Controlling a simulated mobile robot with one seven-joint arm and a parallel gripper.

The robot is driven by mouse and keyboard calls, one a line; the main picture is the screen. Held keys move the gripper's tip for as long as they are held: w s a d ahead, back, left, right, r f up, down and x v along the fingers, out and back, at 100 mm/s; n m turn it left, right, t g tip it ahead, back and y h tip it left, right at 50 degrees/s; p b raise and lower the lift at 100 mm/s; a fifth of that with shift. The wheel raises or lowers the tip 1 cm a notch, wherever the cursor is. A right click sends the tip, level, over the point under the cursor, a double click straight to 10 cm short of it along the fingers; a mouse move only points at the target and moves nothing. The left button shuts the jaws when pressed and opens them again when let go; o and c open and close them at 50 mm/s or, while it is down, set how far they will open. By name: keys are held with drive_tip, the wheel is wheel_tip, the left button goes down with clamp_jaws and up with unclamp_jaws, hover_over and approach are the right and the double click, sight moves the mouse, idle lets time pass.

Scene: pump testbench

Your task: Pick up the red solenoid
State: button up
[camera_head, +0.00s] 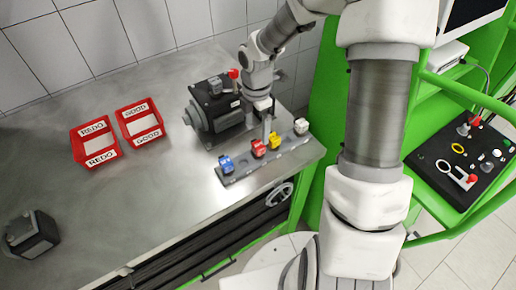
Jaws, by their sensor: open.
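The red solenoid (258,149) sits in a grey rack (243,172) near the front edge of the metal bench. It is between a blue solenoid (227,165) and a yellow one (274,141). My gripper (267,128) points down just behind the rack, slightly above and to the right of the red solenoid in the picture. It is open, with nothing seen between its fingers. The finger gap is too small to make out clearly.
A white solenoid (301,126) sits at the rack's right end. Red REDO (96,143) and GOOD (140,122) bins stand left. A dark block (32,236) lies front left; mid-bench is clear.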

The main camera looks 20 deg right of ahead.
sight(257, 143)
wheel_tip(257, 143, down, 8)
drive_tip(key=shift+f, duration=0.1)
drive_tip(key=c, duration=1.2)
